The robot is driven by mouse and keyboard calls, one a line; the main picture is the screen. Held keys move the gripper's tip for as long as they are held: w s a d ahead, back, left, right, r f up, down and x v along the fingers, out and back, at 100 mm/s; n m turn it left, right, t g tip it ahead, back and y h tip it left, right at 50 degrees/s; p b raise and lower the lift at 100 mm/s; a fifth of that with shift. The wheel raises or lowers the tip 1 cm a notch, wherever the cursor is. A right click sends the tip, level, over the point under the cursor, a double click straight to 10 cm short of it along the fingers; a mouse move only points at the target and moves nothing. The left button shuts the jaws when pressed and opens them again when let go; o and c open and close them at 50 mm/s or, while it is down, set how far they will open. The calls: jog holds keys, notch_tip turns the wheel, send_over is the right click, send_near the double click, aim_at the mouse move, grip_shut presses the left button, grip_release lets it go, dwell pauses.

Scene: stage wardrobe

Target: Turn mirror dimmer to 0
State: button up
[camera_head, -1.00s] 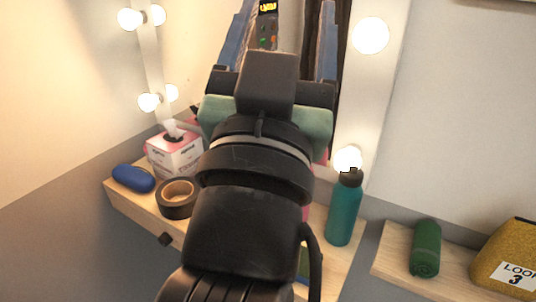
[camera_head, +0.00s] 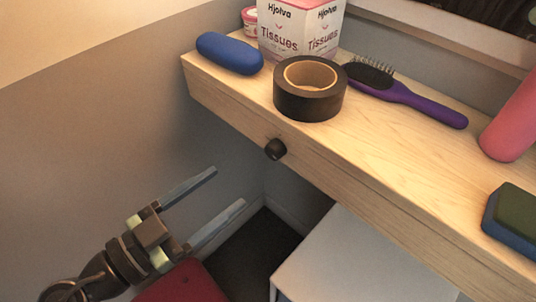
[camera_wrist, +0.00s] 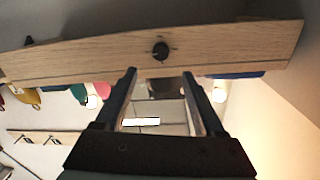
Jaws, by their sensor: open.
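The mirror dimmer is a small black round knob (camera_head: 275,149) on the front edge of the wooden shelf in the head view. It also shows in the wrist view as a dark knob (camera_wrist: 160,51) on the wooden front, just beyond the fingertips and roughly centred between them. My gripper (camera_head: 229,188) is to the left of and below the knob in the head view, its two fingers spread and empty. In the wrist view the open fingers (camera_wrist: 163,75) point toward the shelf front, apart from the knob. The knob's pointer is too small to read.
On the shelf (camera_head: 225,88) are a blue case (camera_head: 229,53), black tape roll (camera_head: 310,88), tissue box (camera_head: 296,30), purple hairbrush (camera_head: 407,96), pink bottle (camera_head: 513,120) and green-and-blue block (camera_head: 512,222). A white surface (camera_head: 355,260) and red item (camera_head: 187,284) are below. A wall is left.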

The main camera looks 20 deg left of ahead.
aim_at(270, 153)
jog(key=x, duration=1)
jog(key=shift+w+d, duration=0.1)
jog(key=shift+w, duration=0.2)
grip_shut()
